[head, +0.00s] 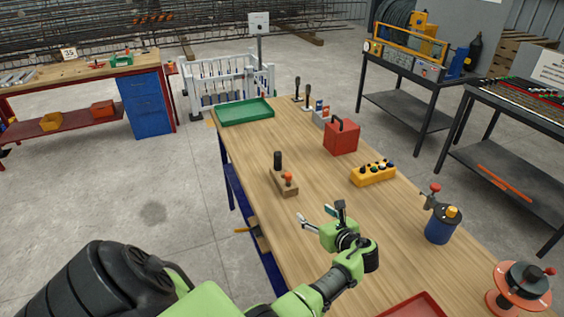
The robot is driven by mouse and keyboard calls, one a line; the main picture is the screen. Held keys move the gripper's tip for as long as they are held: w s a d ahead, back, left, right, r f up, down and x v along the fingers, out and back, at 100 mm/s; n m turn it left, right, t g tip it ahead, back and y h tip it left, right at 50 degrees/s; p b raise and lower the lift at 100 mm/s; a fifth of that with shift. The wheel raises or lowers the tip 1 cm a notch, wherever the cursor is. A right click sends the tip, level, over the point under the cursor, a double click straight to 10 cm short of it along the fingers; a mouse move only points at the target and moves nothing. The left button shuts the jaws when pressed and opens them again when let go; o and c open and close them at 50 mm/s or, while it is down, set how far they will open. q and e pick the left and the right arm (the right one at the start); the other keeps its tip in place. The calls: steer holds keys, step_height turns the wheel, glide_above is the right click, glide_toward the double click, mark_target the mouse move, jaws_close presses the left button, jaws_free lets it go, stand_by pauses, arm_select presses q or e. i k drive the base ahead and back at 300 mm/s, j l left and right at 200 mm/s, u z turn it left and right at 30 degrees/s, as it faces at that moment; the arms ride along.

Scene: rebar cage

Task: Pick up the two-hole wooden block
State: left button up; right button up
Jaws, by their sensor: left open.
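A small wooden block (284,187) lies on the wooden workbench near its left edge. A dark-handled tool (278,161) and an orange-red knobbed piece (288,178) stand upright on it, seemingly in its holes, though the holes themselves cannot be made out. My left gripper (319,217) is open and empty, in front of the block and a little to its right, apart from it. My right gripper is not in view.
The workbench (245,157) also holds a green tray (245,111), a red box (341,137), a yellow button box (373,173), a blue canister (440,226), an orange reel (518,287) and a red tray (414,308). Bare wood surrounds the block.

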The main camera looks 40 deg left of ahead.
mark_target(277, 172)
steer(key=i+j, duration=0.1)
steer(key=j, duration=0.7)
steer(key=i+j, duration=0.15)
steer(key=j, duration=0.2)
steer(key=i+j, duration=0.1)
steer(key=j, duration=0.3)
